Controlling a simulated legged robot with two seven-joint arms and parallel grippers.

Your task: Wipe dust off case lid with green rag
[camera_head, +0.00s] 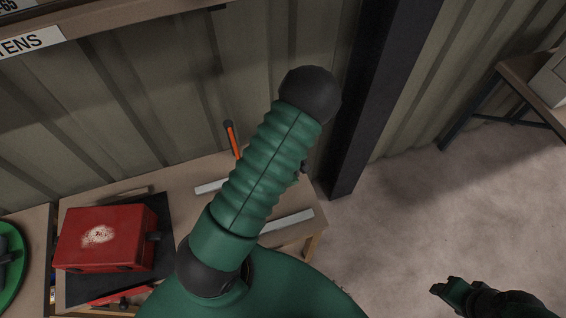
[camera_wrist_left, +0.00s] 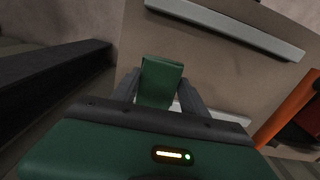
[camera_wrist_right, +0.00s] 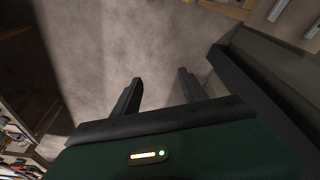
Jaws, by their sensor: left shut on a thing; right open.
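The red case (camera_head: 108,237) lies on a dark mat on the bench at the left of the head view. A pale, speckled dust patch (camera_head: 98,236) is on its lid. In the left wrist view my left gripper (camera_wrist_left: 160,92) is shut on the folded green rag (camera_wrist_left: 162,72), above the bench top and away from the case. My right gripper (camera_head: 449,288) is low at the right of the head view, over the floor. It is open and empty in the right wrist view (camera_wrist_right: 158,88).
The wooden bench (camera_head: 150,180) carries pale metal bars (camera_head: 287,221) and an orange-handled tool (camera_head: 232,139), also seen in the left wrist view (camera_wrist_left: 287,108). A green round tray (camera_head: 12,285) is at the far left.

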